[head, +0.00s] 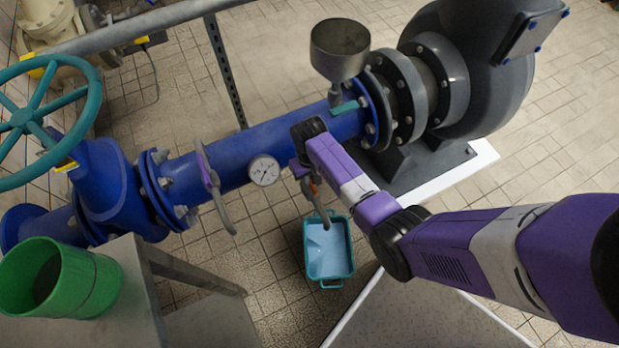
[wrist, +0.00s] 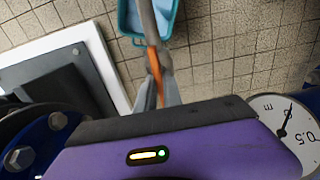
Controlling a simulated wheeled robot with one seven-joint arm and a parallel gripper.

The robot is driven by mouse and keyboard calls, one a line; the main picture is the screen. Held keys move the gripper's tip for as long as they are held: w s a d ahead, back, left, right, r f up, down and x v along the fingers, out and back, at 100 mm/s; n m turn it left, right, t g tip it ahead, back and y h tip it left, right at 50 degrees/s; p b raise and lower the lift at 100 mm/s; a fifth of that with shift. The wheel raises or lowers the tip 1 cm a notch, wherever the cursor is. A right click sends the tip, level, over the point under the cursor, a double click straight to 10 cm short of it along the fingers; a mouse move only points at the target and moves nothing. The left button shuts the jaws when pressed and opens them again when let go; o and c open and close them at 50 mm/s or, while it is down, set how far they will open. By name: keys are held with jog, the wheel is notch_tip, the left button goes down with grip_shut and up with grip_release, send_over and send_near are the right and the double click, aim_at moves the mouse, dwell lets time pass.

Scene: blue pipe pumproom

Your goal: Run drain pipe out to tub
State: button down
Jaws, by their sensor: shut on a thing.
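The tub (head: 349,266) is teal with a pale blue inside and stands on the tiled floor below the blue pipe. Its edge shows at the top of the wrist view (wrist: 128,34). The drain pipe (wrist: 149,20) is a thin grey tube that reaches over the tub in the wrist view; in the head view its lower part (head: 322,212) ends above the tub's far rim. My gripper (wrist: 162,84) is shut on the drain pipe around an orange part of it. In the head view my gripper (head: 312,184) is partly hidden by my wrist.
A large blue pipe (head: 230,168) with a round gauge (head: 264,170) runs beside my gripper. A grey pump (head: 470,60) and a funnel (head: 340,48) stand to the right. A green bucket (head: 95,285) stands on a grey bench at lower left.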

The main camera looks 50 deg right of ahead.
jog(key=m+p, duration=0.2)
jog(key=m, duration=0.1)
jog(key=shift+r+m, duration=0.15)
jog(key=shift+m, duration=0.25)
jog(key=m+p, duration=0.2)
jog(key=m, duration=0.3)
jog(key=m+p, duration=0.1)
jog(key=m, duration=0.8)
jog(key=shift+p, duration=0.3)
jog(key=shift+m, duration=0.3)
jog(key=c, duration=1.5)
grip_release()
